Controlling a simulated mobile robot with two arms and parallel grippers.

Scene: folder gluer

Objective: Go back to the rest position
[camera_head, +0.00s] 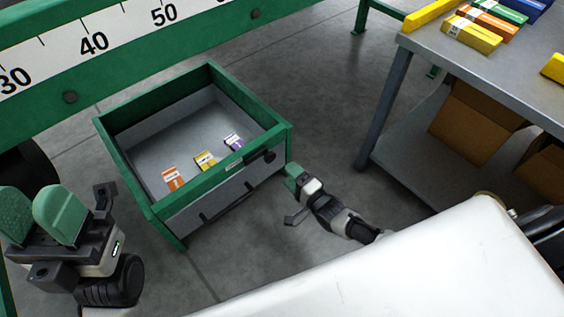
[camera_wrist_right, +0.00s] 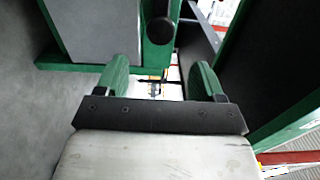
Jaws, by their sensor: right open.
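My left gripper (camera_head: 40,215) is at the lower left, left of the drawer. Its two green finger pads stand apart and I see nothing held between them.
The drawer holds an orange box (camera_head: 173,178), a yellow box (camera_head: 205,160) and a purple box (camera_head: 233,142). A grey table (camera_head: 470,62) with several coloured boxes stands at the right, cardboard boxes (camera_head: 475,122) on its lower shelf. A green beam with a scale (camera_head: 120,32) crosses the upper left. Grey floor (camera_head: 320,100) is clear between drawer and table.

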